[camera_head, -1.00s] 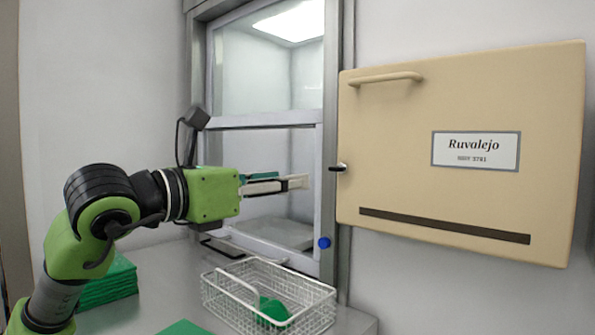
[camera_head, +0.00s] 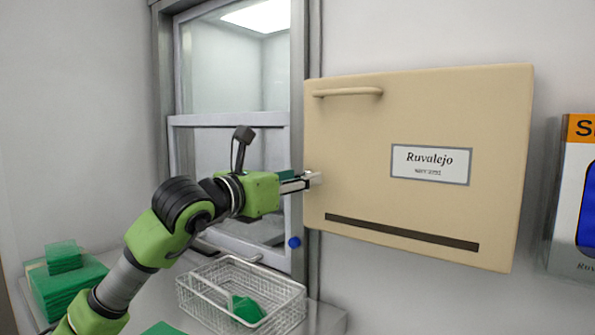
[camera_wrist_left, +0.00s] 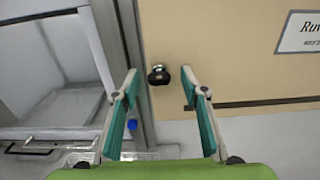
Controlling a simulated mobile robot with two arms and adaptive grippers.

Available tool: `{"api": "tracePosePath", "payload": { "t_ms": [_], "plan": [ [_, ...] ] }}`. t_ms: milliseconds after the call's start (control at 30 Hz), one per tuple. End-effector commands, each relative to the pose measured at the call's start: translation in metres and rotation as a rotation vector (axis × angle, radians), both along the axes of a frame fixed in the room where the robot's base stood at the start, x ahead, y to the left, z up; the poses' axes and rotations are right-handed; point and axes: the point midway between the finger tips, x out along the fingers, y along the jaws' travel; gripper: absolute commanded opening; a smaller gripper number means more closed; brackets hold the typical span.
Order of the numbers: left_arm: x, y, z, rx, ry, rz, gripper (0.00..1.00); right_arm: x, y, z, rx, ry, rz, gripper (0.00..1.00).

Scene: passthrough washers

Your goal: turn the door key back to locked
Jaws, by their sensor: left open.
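The door key (camera_wrist_left: 158,75) is a small dark knob with a metal part at the left edge of the beige door (camera_head: 430,120). In the left wrist view it sits between and just beyond my left gripper's open fingers (camera_wrist_left: 158,95), apart from both pads. In the head view my left gripper (camera_head: 312,180) reaches the door's left edge and hides the key. The beige door appears closed and carries a "Ruvalejo" label. My right gripper is not in view.
A wire basket (camera_head: 240,292) with a green item stands on the counter below. A green stack (camera_head: 68,285) lies at left. A glazed sash window (camera_head: 228,120) with a blue knob (camera_head: 294,242) is behind my arm. A blue and orange box or poster (camera_head: 580,190) is at right.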

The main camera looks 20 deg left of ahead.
Motion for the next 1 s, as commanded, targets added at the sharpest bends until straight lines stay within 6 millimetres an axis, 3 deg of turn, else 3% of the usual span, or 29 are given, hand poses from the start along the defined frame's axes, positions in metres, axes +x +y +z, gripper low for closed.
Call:
{"api": "tracePosePath", "payload": {
  "t_ms": [267,433,767,1000],
  "plan": [
    [0.002,-0.001,-0.001,0.0,0.0,0.0,0.4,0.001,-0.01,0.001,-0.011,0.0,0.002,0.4],
    [0.002,-0.001,-0.001,0.0,0.0,-0.001,0.02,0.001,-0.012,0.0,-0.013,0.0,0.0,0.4],
    [0.002,-0.001,-0.001,0.02,-0.008,-0.001,0.02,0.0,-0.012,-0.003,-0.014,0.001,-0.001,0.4],
    [0.001,-0.001,-0.003,0.123,-0.047,-0.001,0.02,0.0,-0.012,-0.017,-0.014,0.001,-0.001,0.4]
  ]
}}
